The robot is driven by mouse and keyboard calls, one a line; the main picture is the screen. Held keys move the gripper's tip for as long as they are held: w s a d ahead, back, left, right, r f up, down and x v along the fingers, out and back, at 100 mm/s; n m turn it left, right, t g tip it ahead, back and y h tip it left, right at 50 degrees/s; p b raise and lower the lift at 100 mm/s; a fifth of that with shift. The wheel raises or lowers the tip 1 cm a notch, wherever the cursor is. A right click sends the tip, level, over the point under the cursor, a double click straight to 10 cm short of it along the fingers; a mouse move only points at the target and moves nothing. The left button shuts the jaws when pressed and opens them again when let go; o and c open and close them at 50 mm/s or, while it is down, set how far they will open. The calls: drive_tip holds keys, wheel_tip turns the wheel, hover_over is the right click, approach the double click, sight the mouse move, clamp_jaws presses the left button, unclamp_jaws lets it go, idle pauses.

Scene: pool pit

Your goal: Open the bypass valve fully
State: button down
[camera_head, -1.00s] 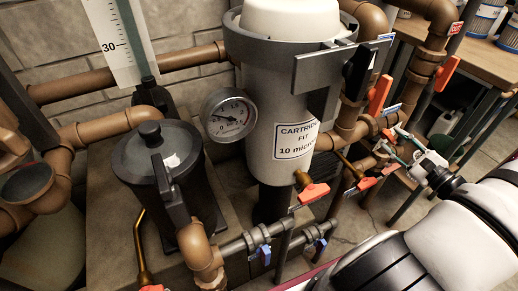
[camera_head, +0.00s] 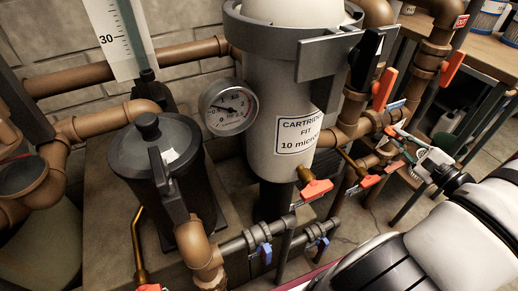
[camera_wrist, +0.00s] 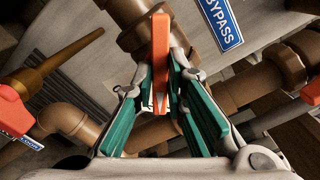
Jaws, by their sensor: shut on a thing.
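The bypass valve's orange lever handle (camera_wrist: 160,60) shows in the wrist view, beside a blue BYPASS label (camera_wrist: 220,22) on the pipework. The handle points from a brown pipe fitting (camera_wrist: 135,22) down between my fingers. My gripper (camera_wrist: 162,84) is shut on this handle, with a green-padded finger on each side of it. In the head view my gripper (camera_head: 405,145) is at the right, among the pipes behind the cartridge filter. There the fingers and pipes overlap, so the held handle is hard to make out.
Other orange handles are close by: one upright (camera_head: 383,90), one at the upper right (camera_head: 452,68), one below the cartridge filter (camera_head: 316,189). The white cartridge housing (camera_head: 272,100) stands left of my gripper. A bench (camera_head: 480,48) is behind it.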

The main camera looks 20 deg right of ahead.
drive_tip(key=n+b, duration=0.4)
drive_tip(key=b, duration=0.1)
drive_tip(key=shift+f+n, duration=0.2)
drive_tip(key=shift+n, duration=0.2)
drive_tip(key=n+b, duration=0.2)
drive_tip(key=b, duration=0.2)
drive_tip(key=shift+r+n, duration=0.1)
drive_tip(key=shift+n, duration=0.2)
drive_tip(key=c, duration=1.5)
unclamp_jaws()
drive_tip(key=shift+r, duration=0.1)
drive_tip(key=s, duration=0.2)
drive_tip(key=s+b, duration=0.1)
drive_tip(key=s, duration=0.4)
drive_tip(key=shift+d+b, duration=0.25)
drive_tip(key=shift+b, duration=0.05)
